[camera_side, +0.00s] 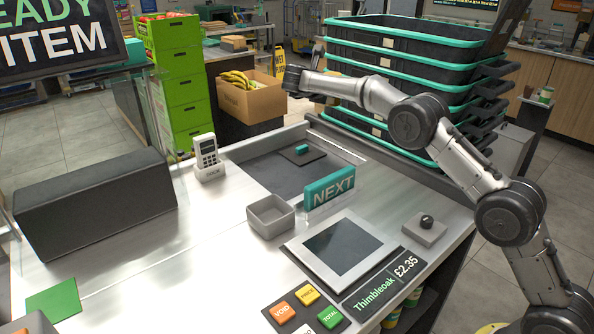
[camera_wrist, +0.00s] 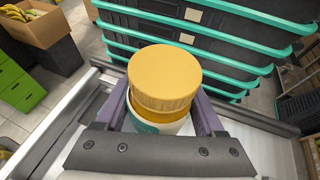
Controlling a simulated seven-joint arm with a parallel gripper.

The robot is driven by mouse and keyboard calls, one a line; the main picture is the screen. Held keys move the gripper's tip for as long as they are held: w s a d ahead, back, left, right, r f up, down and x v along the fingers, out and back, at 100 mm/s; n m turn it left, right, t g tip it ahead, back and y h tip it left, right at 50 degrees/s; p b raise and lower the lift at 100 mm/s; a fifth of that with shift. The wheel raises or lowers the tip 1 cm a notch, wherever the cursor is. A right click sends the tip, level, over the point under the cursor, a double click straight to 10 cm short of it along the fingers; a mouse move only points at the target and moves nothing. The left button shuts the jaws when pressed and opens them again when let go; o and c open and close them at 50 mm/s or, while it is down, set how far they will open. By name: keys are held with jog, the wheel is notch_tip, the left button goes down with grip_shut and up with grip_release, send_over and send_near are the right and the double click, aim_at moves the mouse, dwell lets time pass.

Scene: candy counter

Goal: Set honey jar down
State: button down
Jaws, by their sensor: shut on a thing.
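The honey jar (camera_wrist: 165,78) has a ribbed yellow-orange lid and a pale label with some teal. It fills the middle of the wrist view, seen from above and tilted there. My gripper (camera_wrist: 163,106) is shut on it, with one purple-grey finger on each side. The jar's lower part is hidden behind the gripper's dark crosspiece. In the side view my arm reaches left over the back of the counter (camera_side: 240,221); I cannot make out the jar or fingers there.
Stacked black baskets (camera_side: 405,82) with teal rims stand behind the counter. A NEXT divider (camera_side: 330,190), small grey tray (camera_side: 270,216), scale (camera_side: 342,247), card reader (camera_side: 207,155) and dark block (camera_side: 95,205) stand on it.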

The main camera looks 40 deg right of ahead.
jog(key=shift+m+g+h, duration=0.3)
jog(key=shift+m+g, duration=0.4)
jog(key=shift+g, duration=0.1)
jog(key=a+f, duration=0.3)
jog(key=f, duration=0.4)
jog(key=w+a+f, duration=0.1)
jog(key=a+f, duration=0.2)
jog(key=f, duration=0.4)
jog(key=w+a+f, duration=0.1)
jog(key=a+f, duration=0.2)
jog(key=f, duration=0.4)
jog(key=shift+w+a, duration=0.1)
jog(key=shift+w, duration=0.1)
jog(key=shift+f, duration=2.1)
jog(key=shift+f, duration=0.15)
grip_release()
jog(key=shift+f, duration=0.1)
